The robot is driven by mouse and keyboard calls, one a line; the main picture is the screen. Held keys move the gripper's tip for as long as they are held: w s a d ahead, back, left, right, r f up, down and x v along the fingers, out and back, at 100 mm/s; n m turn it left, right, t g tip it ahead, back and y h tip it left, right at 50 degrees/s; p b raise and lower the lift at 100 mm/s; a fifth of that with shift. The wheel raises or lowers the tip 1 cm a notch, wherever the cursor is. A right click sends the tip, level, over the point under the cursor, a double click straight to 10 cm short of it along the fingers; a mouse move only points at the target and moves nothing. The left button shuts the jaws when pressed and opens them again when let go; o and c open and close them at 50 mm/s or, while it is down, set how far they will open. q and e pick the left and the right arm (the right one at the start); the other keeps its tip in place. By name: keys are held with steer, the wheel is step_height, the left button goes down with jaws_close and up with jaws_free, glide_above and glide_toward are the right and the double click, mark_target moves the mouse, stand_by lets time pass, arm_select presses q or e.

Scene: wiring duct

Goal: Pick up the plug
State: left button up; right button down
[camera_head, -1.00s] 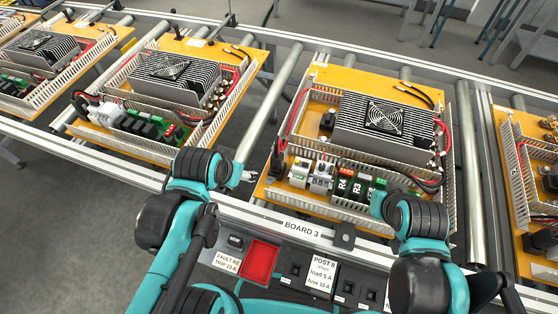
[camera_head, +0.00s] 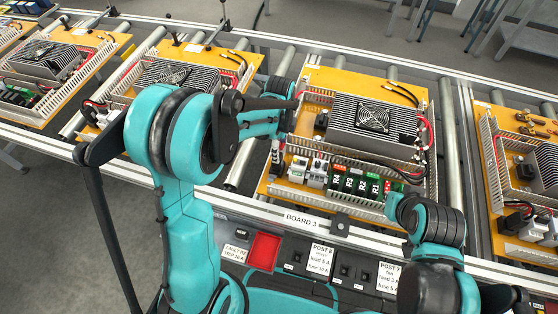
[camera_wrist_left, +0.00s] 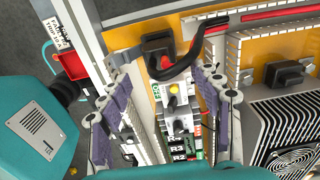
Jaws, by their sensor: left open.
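The black plug (camera_wrist_left: 165,65) with a thick black cable sits at the edge of the yellow board in the left wrist view. In the head view it is a small dark shape (camera_head: 276,157) at the left side of the middle board. My left gripper (camera_wrist_left: 162,78) is open, its purple-grey pads spread to either side of the plug in the picture. I cannot tell how far the fingertips are from it. In the head view my left arm reaches over the board's left edge and its fingers are not clear. My right arm hangs over the board's front right; its fingers are not discernible.
The middle board (camera_head: 268,187) carries a finned heatsink (camera_head: 345,145) with a fan, slotted white ducts and a row of relays (camera_head: 357,180). A red tray (camera_head: 264,248) and labelled sockets lie along the front rail. Other boards stand to both sides on the rollers.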

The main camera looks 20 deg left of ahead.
arm_select(q)
steer(key=f+b, duration=0.1)
steer(key=f, duration=0.1)
steer(key=f+b, duration=0.1)
steer(key=f, duration=0.1)
steer(key=a+f, duration=0.1)
steer(key=f, duration=0.2)
steer(key=shift+b, duration=0.4)
steer(key=c, duration=1.2)
